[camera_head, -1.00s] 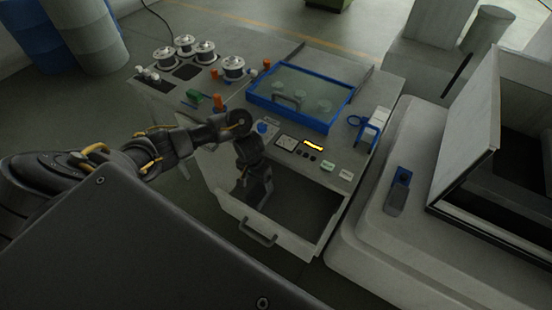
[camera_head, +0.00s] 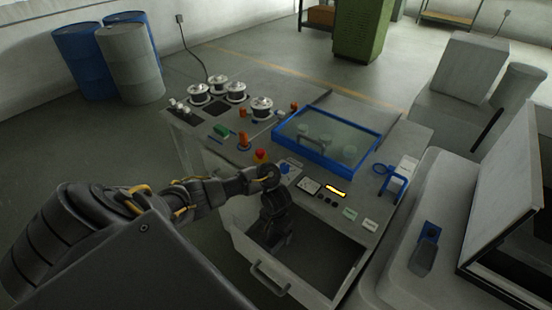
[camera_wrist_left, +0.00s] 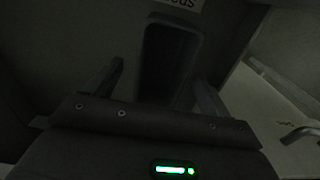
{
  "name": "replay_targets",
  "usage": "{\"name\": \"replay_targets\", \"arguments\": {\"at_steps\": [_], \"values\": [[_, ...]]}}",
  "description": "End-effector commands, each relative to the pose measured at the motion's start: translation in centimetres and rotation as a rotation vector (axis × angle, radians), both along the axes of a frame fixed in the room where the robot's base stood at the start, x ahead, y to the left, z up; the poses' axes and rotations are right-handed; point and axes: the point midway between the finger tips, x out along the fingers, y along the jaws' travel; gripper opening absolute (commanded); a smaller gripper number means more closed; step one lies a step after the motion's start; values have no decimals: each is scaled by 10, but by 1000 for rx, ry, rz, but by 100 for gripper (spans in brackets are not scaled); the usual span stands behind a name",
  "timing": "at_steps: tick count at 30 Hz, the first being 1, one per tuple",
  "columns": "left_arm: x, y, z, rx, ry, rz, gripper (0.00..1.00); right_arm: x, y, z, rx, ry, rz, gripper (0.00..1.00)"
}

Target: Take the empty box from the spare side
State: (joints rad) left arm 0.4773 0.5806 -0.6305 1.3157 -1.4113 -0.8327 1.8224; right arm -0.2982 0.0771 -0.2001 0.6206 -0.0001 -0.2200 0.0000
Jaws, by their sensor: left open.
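The open drawer (camera_head: 264,280) at the machine's front has pale walls and a bar handle. My left gripper (camera_head: 272,238) reaches down into its left part; its fingertips are too dark to make out in the head view. In the left wrist view my gripper (camera_wrist_left: 160,82) is open, with one finger on each side of a dark, upright, narrow box-like thing (camera_wrist_left: 168,58). A gap shows between it and each finger. I cannot tell whether it is the empty box or whether anything is in it. My right gripper is not in view.
A blue-framed glass lid (camera_head: 322,160) and wire spools (camera_head: 235,91) are on the machine top, beside a red button (camera_head: 260,156). The drawer's right part looks bare but dark. A white label (camera_wrist_left: 180,3) is partly cut off. A grey machine (camera_head: 400,262) stands close on the right.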

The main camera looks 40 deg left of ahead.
Motion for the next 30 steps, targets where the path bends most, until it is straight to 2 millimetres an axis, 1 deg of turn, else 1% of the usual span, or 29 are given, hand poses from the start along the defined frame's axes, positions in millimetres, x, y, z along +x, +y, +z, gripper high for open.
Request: {"name": "replay_targets", "arguments": {"at_steps": [1, 6, 9, 16, 17, 28, 30], "values": [[-1, 1, -11, 1, 4, 2, 82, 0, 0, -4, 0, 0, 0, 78], [0, 2, -34, 1, 2, 1, 82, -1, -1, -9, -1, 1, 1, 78], [1, 2, -40, 1, 1, -1, 82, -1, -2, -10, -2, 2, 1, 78], [1, 2, -40, 0, 0, -1, 82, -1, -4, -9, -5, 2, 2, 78], [1, 2, -40, 0, 0, -1, 79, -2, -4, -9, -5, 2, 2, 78], [1, 2, -40, 0, 0, -1, 31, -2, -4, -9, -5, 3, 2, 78], [1, 2, -39, 0, -1, -1, 31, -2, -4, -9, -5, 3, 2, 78]]}}
